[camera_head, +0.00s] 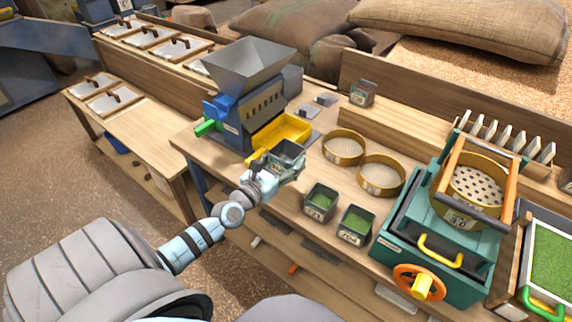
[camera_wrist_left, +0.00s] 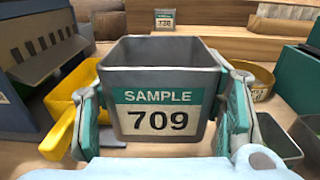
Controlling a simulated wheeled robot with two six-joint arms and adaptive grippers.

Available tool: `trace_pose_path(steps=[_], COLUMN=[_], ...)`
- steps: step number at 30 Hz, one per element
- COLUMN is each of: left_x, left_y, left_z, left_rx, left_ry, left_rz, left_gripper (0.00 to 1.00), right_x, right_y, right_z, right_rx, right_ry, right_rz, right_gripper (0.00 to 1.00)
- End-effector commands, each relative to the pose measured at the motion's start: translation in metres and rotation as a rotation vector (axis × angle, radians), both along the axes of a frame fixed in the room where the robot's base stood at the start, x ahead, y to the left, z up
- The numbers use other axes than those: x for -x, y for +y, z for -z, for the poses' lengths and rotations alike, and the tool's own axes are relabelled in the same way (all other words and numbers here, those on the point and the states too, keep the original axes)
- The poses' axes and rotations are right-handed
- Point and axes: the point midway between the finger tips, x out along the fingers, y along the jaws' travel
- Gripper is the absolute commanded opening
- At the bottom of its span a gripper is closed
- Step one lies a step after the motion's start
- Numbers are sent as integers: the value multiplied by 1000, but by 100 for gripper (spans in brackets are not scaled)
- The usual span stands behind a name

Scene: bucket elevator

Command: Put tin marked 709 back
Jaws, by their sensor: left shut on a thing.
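The grey tin marked SAMPLE 709 (camera_wrist_left: 163,98) fills the middle of the left wrist view, upright, its label facing my wrist. Its inside looks dark grey, with no filling visible. It also shows in the head view (camera_head: 288,152), in front of the yellow tray. My left gripper (camera_head: 276,170) is shut on it, with a finger on each side. From these views I cannot tell whether the tin touches the bench. My right gripper is not in view.
Two tins with green filling (camera_head: 320,201) (camera_head: 355,223) stand near the bench's front edge. Two round sieves (camera_head: 344,147) (camera_head: 381,175) lie behind them. A blue hopper machine (camera_head: 245,95) with its yellow tray (camera_head: 282,131) is behind-left; a teal sieve machine (camera_head: 440,245) is right. Another tin (camera_head: 362,93) stands on the back ledge.

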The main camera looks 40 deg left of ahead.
Motion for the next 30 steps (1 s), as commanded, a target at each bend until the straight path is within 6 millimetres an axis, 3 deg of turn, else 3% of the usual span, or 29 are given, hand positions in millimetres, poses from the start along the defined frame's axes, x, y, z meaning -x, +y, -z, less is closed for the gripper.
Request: trace_pose_path(steps=[1, 3, 9, 14, 26, 27, 30], left_x=[0, 0, 0, 0, 0, 0, 0], left_y=[0, 0, 0, 0, 0, 0, 0], left_z=[34, 50, 68, 100, 103, 103, 102], left_rx=[-1, 0, 0, -1, 1, 1, 0], left_ry=[-1, -1, -2, -1, -1, -1, -1], left_rz=[0, 0, 1, 1, 2, 2, 2], left_gripper=[25, 25, 25, 25, 25, 66, 82], right_x=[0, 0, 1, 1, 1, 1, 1], right_y=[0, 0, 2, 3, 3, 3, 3], right_z=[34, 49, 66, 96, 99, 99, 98], right_rx=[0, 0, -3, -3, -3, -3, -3], right_ry=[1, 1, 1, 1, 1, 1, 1], right_rz=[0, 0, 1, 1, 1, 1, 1], right_gripper=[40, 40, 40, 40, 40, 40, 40])
